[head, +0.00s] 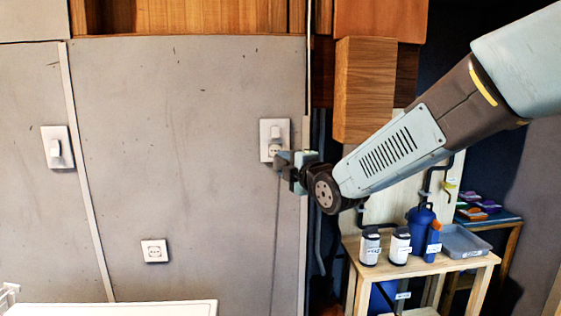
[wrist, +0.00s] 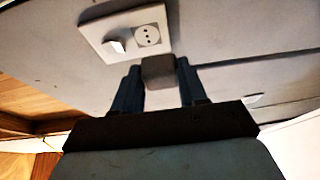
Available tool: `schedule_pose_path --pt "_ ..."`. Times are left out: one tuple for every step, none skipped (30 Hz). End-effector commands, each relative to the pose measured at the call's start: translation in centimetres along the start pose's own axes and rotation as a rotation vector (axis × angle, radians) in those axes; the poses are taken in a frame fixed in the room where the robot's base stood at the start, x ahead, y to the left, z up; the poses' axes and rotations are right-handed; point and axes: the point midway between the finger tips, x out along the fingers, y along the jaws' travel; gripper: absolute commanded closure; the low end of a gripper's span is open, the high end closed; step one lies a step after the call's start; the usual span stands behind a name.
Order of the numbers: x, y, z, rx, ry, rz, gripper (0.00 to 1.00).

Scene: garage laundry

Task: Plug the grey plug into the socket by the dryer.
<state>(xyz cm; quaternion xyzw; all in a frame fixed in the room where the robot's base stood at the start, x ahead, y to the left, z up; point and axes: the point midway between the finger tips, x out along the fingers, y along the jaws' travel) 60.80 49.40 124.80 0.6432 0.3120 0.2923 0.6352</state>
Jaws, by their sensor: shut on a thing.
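My gripper (head: 284,160) is at the grey wall, at the lower right of a white plate (head: 271,129) carrying a switch and a socket. In the wrist view, my gripper (wrist: 158,78) is shut on the grey plug (wrist: 158,69), whose blocky back shows between the dark fingers. The plate's round socket (wrist: 147,35) shows its holes uncovered, just beyond the plug. The plug's prongs are hidden, and I cannot tell the exact gap to the wall. A thin cord (head: 276,225) hangs down the wall below my gripper.
Another socket (head: 154,251) is lower on the wall, and a switch (head: 56,147) is at the left. A white top (head: 120,309) lies at the bottom edge. A wooden table (head: 452,264) with bottles and a grey tray (head: 465,242) stands at the right, below my arm.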

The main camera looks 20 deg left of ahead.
Motion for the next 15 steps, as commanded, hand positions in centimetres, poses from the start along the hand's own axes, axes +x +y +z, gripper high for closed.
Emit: schedule_pose_path --pt "-0.15 0.61 -0.71 -0.004 0.008 0.012 0.94" --pt "-0.22 0.85 -0.97 -0.006 0.011 0.017 0.94" --pt "-0.28 1.09 -1.21 -0.009 0.014 0.022 0.94" --pt "-0.32 1.2 -1.32 -0.01 0.015 0.024 0.94" --pt "-0.33 1.27 -1.4 -0.011 0.016 0.026 0.94" --pt "-0.35 1.32 -1.45 -0.012 0.016 0.027 0.94" --pt "-0.35 1.34 -1.46 -0.012 0.016 0.027 0.94" --pt "-0.35 1.33 -1.46 -0.012 0.016 0.027 0.94" --pt "-0.34 1.32 -1.44 -0.012 0.016 0.027 0.94" --pt "-0.34 1.31 -1.43 -0.012 0.015 0.027 0.94" --pt "-0.34 1.31 -1.43 -0.012 0.015 0.026 0.94" --pt "-0.33 1.3 -1.42 -0.011 0.015 0.026 0.94" --pt "-0.33 1.3 -1.42 -0.011 0.015 0.026 0.94" --pt "-0.33 1.29 -1.41 -0.011 0.015 0.026 0.94" --pt "-0.3 1.29 -1.4 -0.011 0.015 0.026 0.94"
